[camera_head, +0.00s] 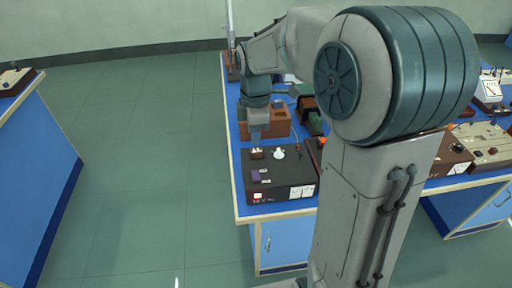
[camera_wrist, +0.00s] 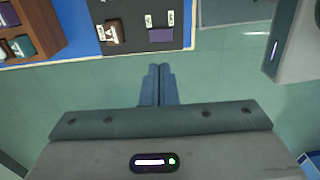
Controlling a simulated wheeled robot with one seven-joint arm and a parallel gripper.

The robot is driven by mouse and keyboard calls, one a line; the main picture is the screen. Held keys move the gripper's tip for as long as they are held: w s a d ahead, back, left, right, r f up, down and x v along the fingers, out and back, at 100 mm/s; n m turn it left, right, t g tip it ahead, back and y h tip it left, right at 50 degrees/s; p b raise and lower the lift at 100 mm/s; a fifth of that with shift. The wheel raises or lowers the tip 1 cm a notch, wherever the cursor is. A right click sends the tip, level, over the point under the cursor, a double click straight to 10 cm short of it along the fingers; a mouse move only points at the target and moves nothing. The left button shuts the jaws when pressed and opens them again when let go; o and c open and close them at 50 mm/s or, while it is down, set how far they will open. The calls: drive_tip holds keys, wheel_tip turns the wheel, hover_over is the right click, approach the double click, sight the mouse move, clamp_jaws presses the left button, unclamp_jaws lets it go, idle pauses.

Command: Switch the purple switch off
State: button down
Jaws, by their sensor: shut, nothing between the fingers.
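The purple switch (camera_head: 255,175) sits on the sloped top of a black box (camera_head: 283,173) near the front edge of the blue bench. It also shows in the wrist view (camera_wrist: 160,35), with a small white label beside it; its on or off position is too small to tell. A brown switch (camera_wrist: 113,32) sits beside it on the same panel. My gripper (camera_head: 257,146) is over the back part of the box in the head view. In the wrist view its fingers (camera_wrist: 158,70) are together and empty, apart from the purple switch.
The black box also carries a white knob (camera_head: 279,154) and white panels on its front. A brown wooden box (camera_wrist: 35,28) with several switches stands beside it. Other instruments stand on the bench at right. My arm hides part of the bench. The floor (camera_head: 150,170) at left is clear.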

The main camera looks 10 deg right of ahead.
drive_tip(key=shift+r, duration=0.45)
drive_tip(key=s+d+m+t, duration=0.3)
drive_tip(key=s+m, duration=1.4)
drive_tip(key=s, duration=0.1)
drive_tip(key=shift+r, duration=0.3)
drive_tip(key=shift+s+d, duration=0.1)
drive_tip(key=shift+s, duration=0.05)
